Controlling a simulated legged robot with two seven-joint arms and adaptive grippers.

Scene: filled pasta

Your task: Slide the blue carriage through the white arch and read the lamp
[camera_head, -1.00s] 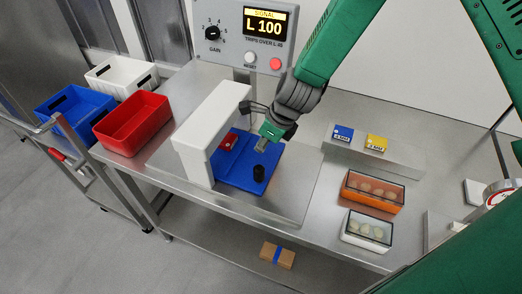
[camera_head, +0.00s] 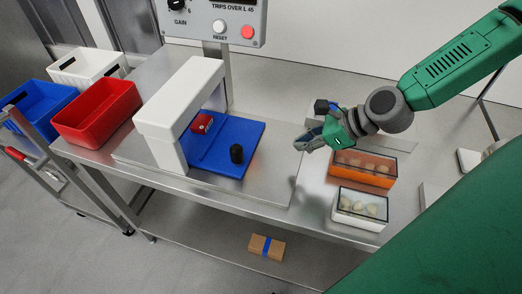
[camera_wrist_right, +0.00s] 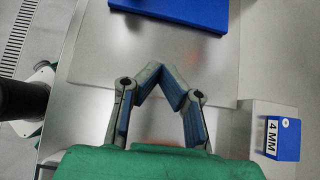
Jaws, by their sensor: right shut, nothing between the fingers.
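The carriage's left end lies at the arch opening, partly hidden by the near post. My right gripper (camera_head: 300,143) is shut and empty, to the right of the carriage and apart from it. In the right wrist view its fingertips (camera_wrist_right: 156,68) meet, with the carriage's blue edge (camera_wrist_right: 180,12) beyond them. My left gripper is not in view.
The signal panel (camera_head: 232,14) is cut off at the top, so its display is unseen. An orange case (camera_head: 364,170) and a white case (camera_head: 360,208) stand right. A red bin (camera_head: 98,112) stands left. A blue 4 MM block (camera_wrist_right: 283,138) shows in the wrist view.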

